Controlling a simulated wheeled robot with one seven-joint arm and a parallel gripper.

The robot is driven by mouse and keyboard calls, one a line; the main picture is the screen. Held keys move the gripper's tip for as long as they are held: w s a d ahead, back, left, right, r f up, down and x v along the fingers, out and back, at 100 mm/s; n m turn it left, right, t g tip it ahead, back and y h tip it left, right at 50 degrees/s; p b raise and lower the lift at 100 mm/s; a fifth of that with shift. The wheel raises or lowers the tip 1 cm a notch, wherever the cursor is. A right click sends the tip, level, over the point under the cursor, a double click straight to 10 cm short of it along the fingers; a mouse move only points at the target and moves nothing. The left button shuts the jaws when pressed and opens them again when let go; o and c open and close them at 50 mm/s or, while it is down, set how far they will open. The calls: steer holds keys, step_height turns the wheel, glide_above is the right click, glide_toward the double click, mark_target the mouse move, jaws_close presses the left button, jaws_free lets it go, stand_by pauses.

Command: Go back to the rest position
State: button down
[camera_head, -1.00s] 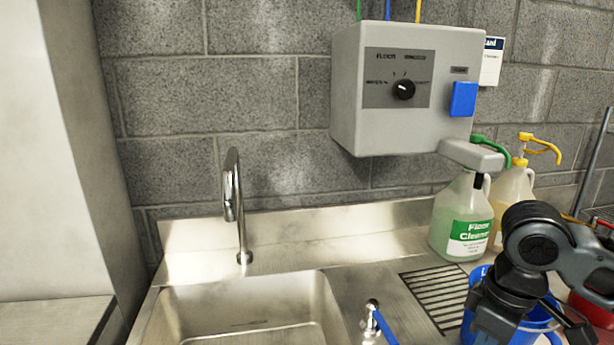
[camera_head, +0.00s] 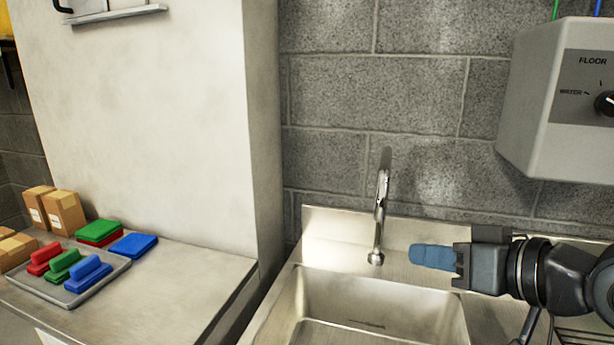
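My gripper (camera_head: 432,257) reaches in from the right over the back of the sink and points left. Its tip is a rounded, muted blue shape in front of the black body. I cannot tell whether this is the fingers alone or something held, nor whether the fingers are open or shut. The tip overlaps the steel back ledge in the picture, just right of the faucet (camera_head: 380,215). Contact with the ledge cannot be made out.
The sink basin (camera_head: 370,310) lies below the gripper. A grey dispenser box (camera_head: 540,110) hangs at the upper right. At left, a counter holds a grey tray (camera_head: 55,298) with red, green and blue handled pads, flat pads (camera_head: 133,245) and cardboard boxes (camera_head: 62,212).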

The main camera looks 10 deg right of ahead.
steer(key=a+r+m+t+h, duration=0.1)
steer(key=a+r+m+t, duration=0.2)
steer(key=a+m+t, duration=0.25)
steer(key=s+a+f+m+g+h, duration=0.1)
steer(key=s+a+f+m+h, duration=0.15)
steer(key=s+f, duration=0.45)
steer(key=s+a+f+m+g+h, duration=0.1)
steer(key=s+a+f+h, duration=0.15)
steer(key=s+f, duration=0.4)
steer(key=s+d+f+n, duration=0.1)
steer(key=s+d+n, duration=0.1)
steer(key=s, duration=0.5)
steer(key=s+d+f+n+g, duration=0.1)
steer(key=s+d+f+n, duration=0.1)
steer(key=s, duration=0.5)
steer(key=s+d+f+n, duration=0.2)
steer(key=s+n, duration=0.2)
steer(key=s, duration=0.3)
steer(key=shift+s+n+y, duration=0.25)
steer(key=shift+n+y, duration=0.05)
steer(key=shift+y, duration=0.1)
